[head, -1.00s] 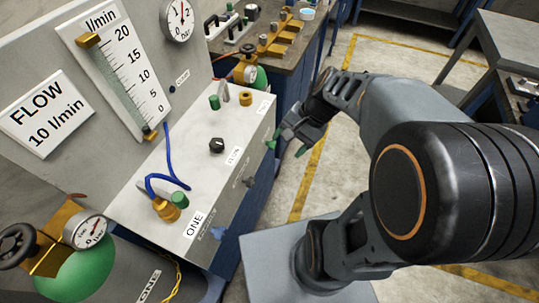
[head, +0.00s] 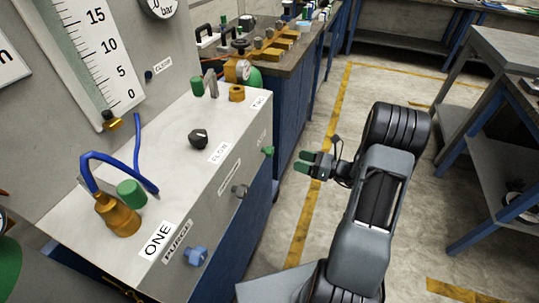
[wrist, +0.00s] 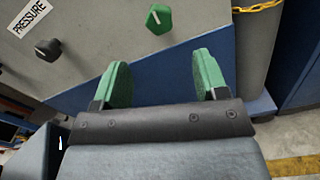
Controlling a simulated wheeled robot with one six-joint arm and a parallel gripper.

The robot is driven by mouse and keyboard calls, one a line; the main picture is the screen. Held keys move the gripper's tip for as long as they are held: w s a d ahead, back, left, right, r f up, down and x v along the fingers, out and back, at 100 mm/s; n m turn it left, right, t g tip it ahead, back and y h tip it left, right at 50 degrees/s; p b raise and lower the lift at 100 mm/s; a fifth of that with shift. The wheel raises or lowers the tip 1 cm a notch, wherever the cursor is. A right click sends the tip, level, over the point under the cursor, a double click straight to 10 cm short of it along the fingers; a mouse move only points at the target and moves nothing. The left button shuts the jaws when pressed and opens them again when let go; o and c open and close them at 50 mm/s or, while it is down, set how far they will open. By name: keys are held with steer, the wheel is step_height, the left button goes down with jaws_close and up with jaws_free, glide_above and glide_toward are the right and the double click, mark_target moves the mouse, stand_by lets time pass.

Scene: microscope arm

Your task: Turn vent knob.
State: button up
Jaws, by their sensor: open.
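A green knob (head: 268,151) sits at the far end of the grey console's front face. Its label is too small for me to read. The wrist view shows this green knob (wrist: 158,18) beyond the fingers, near the top and roughly centred between them. My gripper (head: 302,162) is to the right of the knob in the head view, apart from it. Its green-padded fingers are spread and empty in the wrist view (wrist: 161,68).
The same front face carries a dark knob (head: 240,190) marked PRESSURE in the wrist view, and a blue knob (head: 196,256) marked PURGE. A black knob (head: 198,138) marked FLOW is on top. Open floor (head: 285,215) lies right of the console.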

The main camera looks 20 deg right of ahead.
mark_target(273, 153)
steer(key=b+x, duration=0.1)
steer(key=x, duration=1.1)
steer(key=shift+a, duration=0.1)
steer(key=c, duration=0.9)
